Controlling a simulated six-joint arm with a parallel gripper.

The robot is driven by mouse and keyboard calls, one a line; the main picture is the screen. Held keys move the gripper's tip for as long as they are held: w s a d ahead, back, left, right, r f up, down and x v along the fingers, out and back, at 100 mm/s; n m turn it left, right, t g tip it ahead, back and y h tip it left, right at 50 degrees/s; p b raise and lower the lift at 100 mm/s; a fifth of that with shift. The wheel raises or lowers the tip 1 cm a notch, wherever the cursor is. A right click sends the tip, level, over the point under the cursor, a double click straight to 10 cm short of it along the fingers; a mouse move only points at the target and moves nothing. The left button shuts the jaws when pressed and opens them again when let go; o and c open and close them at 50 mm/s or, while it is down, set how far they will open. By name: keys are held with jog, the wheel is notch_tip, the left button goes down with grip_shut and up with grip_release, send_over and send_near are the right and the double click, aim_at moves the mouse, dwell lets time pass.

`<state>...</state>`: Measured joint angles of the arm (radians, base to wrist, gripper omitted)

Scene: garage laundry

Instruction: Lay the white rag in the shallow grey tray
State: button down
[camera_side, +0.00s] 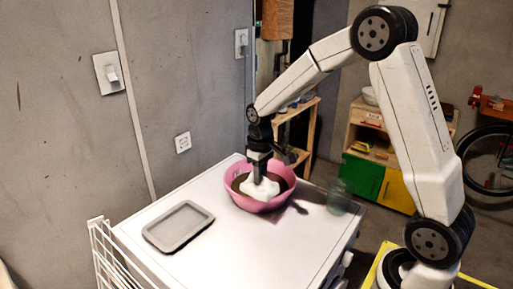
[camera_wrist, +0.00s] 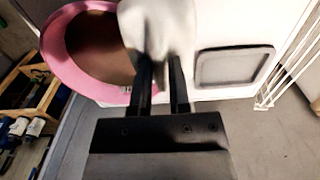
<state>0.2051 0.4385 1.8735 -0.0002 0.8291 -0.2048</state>
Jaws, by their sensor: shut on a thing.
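My gripper (camera_side: 258,176) is at the pink basin, pointing down, and it is shut on the white rag (camera_side: 261,190). In the wrist view the rag (camera_wrist: 160,25) is bunched between the fingertips of the gripper (camera_wrist: 162,62) and hangs over part of the basin. The pink basin (camera_side: 272,204) stands on the white table top and has a brown inside. Its rim (camera_wrist: 58,70) also shows in the wrist view. In the side view I cannot tell whether the rag touches the basin's bottom. The shallow grey tray (camera_side: 178,226) lies empty to the left of the basin; it also shows in the wrist view (camera_wrist: 235,67).
A clear greenish glass (camera_side: 339,197) stands right of the basin near the table edge. A white wire rack (camera_side: 103,258) is at the table's left front side. The white table top (camera_side: 270,250) is clear in front of the basin and between basin and tray.

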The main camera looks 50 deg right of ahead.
jog(key=w+a, duration=0.2)
jog(key=a, duration=0.6)
jog(key=w+a, duration=0.3)
jog(key=a, duration=0.4)
send_near(179, 227)
jog(key=shift+s+f, duration=0.1)
dwell(0.4)
jog(key=shift+f, duration=0.1)
jog(key=shift+f, duration=1.65)
jog(key=shift+f, duration=0.2)
jog(key=c, duration=0.6)
grip_release()
